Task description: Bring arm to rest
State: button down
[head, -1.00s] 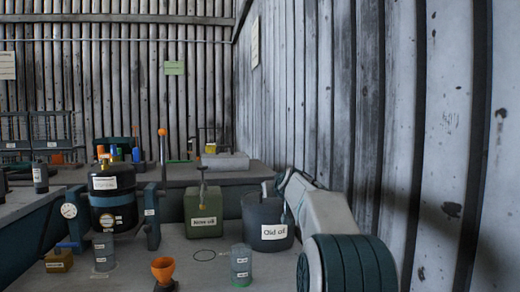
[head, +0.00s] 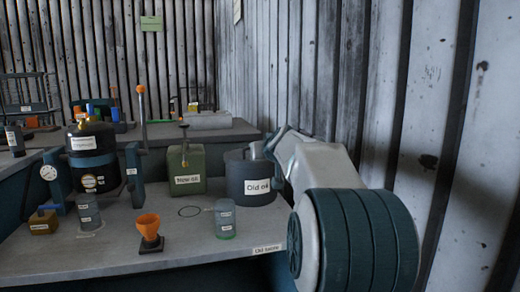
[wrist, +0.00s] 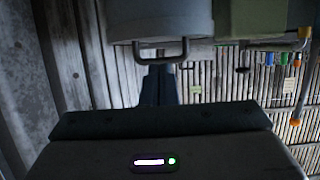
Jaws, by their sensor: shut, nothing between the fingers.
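My arm (head: 325,175) shows at the right of the head view, its pale link and ribbed dark joint reaching beside the workbench. My gripper (wrist: 158,72) shows in the wrist view as a narrow dark pair of fingers beyond its wide dark body. It is shut and empty. In the head view the fingers cannot be made out near the dark "Old oil" drum (head: 246,178). The wrist view shows a grey round container with a handle (wrist: 160,20) close above the fingers; whether they touch cannot be told.
On the grey bench (head: 120,257) stand a green "New oil" can (head: 186,170), an orange funnel (head: 147,227), a grey-green beaker (head: 225,220) and a black blower housing (head: 92,165) on a stand. A plank wall (head: 440,110) rises close at the right.

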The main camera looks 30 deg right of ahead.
jog(key=s+a+r+n+g+y+p, duration=0.1)
jog(key=s+a+r+g+y+p, duration=0.1)
jog(key=s+a+p, duration=0.6)
jog(key=s+a+r+n+g+y+p, duration=0.1)
jog(key=s+a+r+g+y+p, duration=0.2)
jog(key=a+p, duration=0.75)
jog(key=s+a+r+g+p, duration=0.2)
jog(key=s+p, duration=0.4)
jog(key=s, duration=0.1)
jog(key=s+a+r+g+h+p, duration=0.1)
jog(key=s+a+g+p, duration=0.1)
jog(key=s+p, duration=0.4)
jog(key=s+a+r+g+p, duration=0.1)
jog(key=s+a+p, duration=0.3)
jog(key=s, duration=0.5)
jog(key=r+p, duration=0.1)
jog(key=p, duration=0.1)
jog(key=shift+s+a+r+n+g+p, duration=0.15)
jog(key=shift+s+r+n+g+p, duration=0.15)
jog(key=shift+s+n+g, duration=0.1)
